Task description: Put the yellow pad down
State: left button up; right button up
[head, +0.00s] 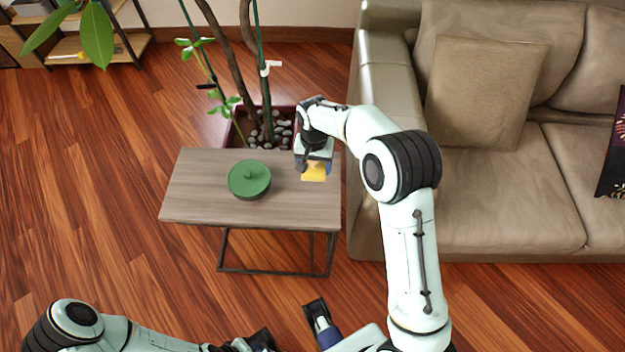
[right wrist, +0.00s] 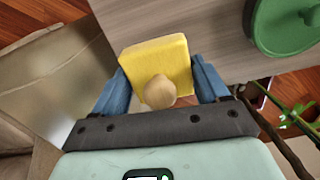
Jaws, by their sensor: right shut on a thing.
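The yellow pad (head: 313,174) is a small block with a round tan knob on its face. My right gripper (head: 314,163) is shut on it over the right end of the wooden side table (head: 205,187). In the right wrist view the pad (right wrist: 155,58) sits between the two blue fingers of the right gripper (right wrist: 160,80). I cannot tell whether the pad touches the tabletop. My left arm comes in low at the left, and the state of its gripper (head: 262,341) is unclear.
A green lidded pot (head: 249,178) stands on the table, left of the pad; it also shows in the right wrist view (right wrist: 285,25). A potted plant with pebbles (head: 280,130) stands behind. A beige sofa (head: 490,205) is close on the right. The table's left part is clear.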

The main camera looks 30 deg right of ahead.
aim_at(314, 186)
jog(key=shift+f+b, duration=0.4)
jog(key=shift+f, duration=3.5)
jog(key=shift+f, duration=0.25)
jog(key=o, duration=0.9)
jog(key=shift+r, duration=0.1)
jog(key=shift+o, duration=0.2)
jog(key=shift+r, duration=0.1)
notch_tip(314, 186, up, 12)
jog(key=shift+r+p, duration=0.1)
jog(key=shift+p, duration=0.65)
